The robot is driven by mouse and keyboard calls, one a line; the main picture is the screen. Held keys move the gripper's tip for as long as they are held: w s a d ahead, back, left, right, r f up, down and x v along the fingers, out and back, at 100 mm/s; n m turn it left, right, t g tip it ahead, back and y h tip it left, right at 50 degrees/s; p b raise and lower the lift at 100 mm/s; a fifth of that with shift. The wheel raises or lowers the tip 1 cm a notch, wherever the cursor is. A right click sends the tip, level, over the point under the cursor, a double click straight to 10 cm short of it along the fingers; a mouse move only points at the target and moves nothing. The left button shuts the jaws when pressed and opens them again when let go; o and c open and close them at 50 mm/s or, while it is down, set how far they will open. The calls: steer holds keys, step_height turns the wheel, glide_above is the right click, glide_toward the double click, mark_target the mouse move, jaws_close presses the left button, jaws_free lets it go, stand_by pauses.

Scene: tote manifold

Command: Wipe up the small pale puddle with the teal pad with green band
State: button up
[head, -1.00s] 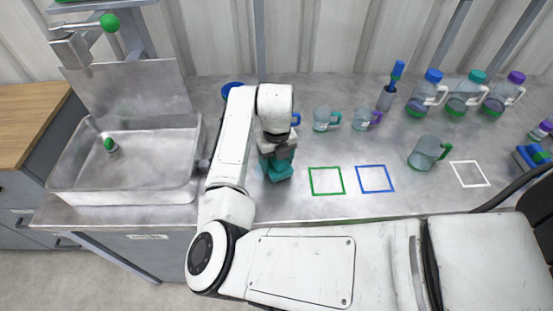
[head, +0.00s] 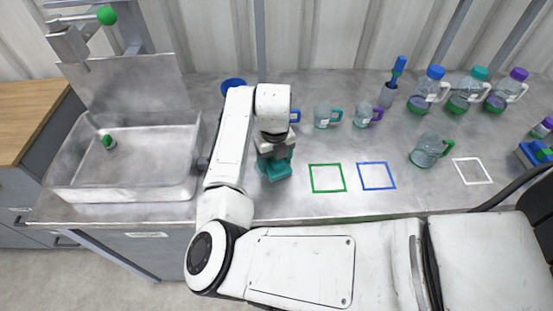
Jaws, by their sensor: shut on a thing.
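The teal pad (head: 276,171) is in my gripper (head: 275,156), at the counter just left of the green square outline. My gripper is shut on the pad and points down. I cannot tell whether the pad's underside touches the counter. The green band on it cannot be made out clearly. I cannot make out the small pale puddle; my arm and the pad cover part of the counter here.
A sink (head: 125,190) is at the left. Green (head: 327,178) and blue (head: 376,176) outlines lie right of the pad. A green-handled jug (head: 427,152), small mugs (head: 325,116), a brush in a holder (head: 389,92) and capped jugs (head: 430,88) stand farther right and back.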

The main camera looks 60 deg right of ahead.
mark_target(253, 168)
steer(key=shift+w+a+r+b, duration=0.1)
steer(key=shift+w+a+b, duration=0.15)
steer(key=shift+w+a, duration=0.35)
steer(key=shift+w+a+b, duration=0.25)
steer(key=shift+w+a, duration=0.1)
steer(key=shift+w, duration=0.3)
steer(key=shift+w+a+b, duration=0.7)
steer(key=shift+w+a, duration=0.15)
steer(key=shift+w, duration=0.25)
steer(key=shift+w+a, duration=0.15)
steer(key=shift+w, duration=0.05)
steer(key=shift+w+r, duration=0.1)
steer(key=shift+r, duration=0.1)
steer(key=shift+s+d+p, duration=0.6)
steer(key=shift+s, duration=0.25)
steer(key=shift+s+d, duration=0.2)
steer(key=shift+s, duration=0.2)
steer(key=shift+s+d+p, duration=0.55)
steer(key=shift+s+d, duration=0.75)
steer(key=shift+s, duration=0.25)
